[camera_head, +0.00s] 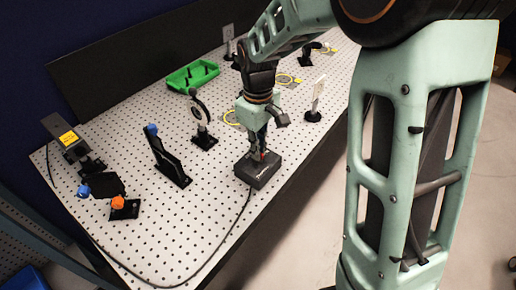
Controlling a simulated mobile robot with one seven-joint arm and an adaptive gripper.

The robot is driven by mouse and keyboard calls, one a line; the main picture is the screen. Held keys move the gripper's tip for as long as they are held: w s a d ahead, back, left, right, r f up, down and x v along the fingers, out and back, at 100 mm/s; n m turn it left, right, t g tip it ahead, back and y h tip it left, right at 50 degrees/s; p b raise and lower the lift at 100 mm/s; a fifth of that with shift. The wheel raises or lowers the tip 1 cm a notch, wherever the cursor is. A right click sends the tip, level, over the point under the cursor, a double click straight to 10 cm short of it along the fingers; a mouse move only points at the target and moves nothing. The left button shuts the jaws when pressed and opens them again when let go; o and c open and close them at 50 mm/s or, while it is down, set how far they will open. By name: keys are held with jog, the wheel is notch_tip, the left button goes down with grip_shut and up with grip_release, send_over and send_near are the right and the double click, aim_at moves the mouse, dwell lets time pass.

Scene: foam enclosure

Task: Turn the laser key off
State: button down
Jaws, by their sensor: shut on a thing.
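My gripper (260,152) points down at the top of a small black box (257,175) on the perforated white table (128,238). A cable runs from the box toward the front of the table. A little red shows at the fingertips, on or just above the box top. The gripper is shut there on a small thing that I take to be the laser key. The key itself is mostly hidden by the fingers, so its turn position cannot be told.
Black optic mounts (168,164) stand left of the box, with a lens holder (202,125) behind. A laser unit with a yellow label (69,138) is at the far left. A green tray (193,75) lies at the back. Another post mount (316,104) stands right of my gripper.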

jog(key=c, duration=2.1)
grip_release()
jog(key=shift+r, duration=0.15)
notch_tip(320, 180, up, 12)
